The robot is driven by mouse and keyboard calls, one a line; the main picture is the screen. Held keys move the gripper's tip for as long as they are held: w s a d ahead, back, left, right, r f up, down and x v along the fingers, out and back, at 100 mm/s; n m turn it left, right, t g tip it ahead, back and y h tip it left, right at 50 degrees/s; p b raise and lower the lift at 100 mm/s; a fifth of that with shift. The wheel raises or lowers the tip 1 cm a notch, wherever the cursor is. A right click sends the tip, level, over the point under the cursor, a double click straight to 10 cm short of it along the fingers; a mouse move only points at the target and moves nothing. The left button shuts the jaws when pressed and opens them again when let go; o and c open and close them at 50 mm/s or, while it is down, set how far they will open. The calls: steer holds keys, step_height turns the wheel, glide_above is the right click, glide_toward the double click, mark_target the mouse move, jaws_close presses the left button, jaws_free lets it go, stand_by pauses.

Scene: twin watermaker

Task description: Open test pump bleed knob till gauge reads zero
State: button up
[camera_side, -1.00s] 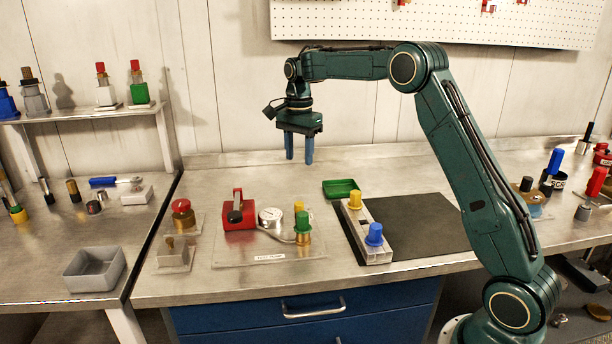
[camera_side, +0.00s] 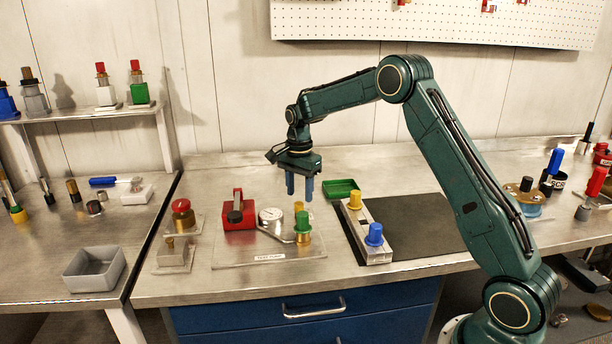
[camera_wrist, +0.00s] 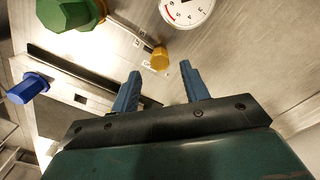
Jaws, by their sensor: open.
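The test pump has a red body (camera_side: 239,213), a round white gauge (camera_side: 271,215) and a green knob (camera_side: 303,222) on a brass fitting. A small yellow knob (camera_side: 298,207) stands behind the green one. In the wrist view the yellow knob (camera_wrist: 160,58) sits beside small labels, just beyond the gap between the fingertips. The green knob (camera_wrist: 66,13) is at upper left. The gauge (camera_wrist: 187,8) is cut off at the top, so its reading cannot be told. My gripper (camera_side: 300,196) is open and empty, pointing down above and close to the yellow knob; contact cannot be told.
A metal block with yellow (camera_side: 355,200) and blue (camera_side: 374,234) knobs lies to the right, on the edge of a dark mat (camera_side: 425,225). A green tray (camera_side: 341,188) is behind it. Small fittings (camera_side: 174,250) stand left of the pump. Bench behind the pump is clear.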

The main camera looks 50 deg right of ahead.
mark_target(300, 203)
steer(key=shift+f, duration=1.55)
steer(key=c, duration=1)
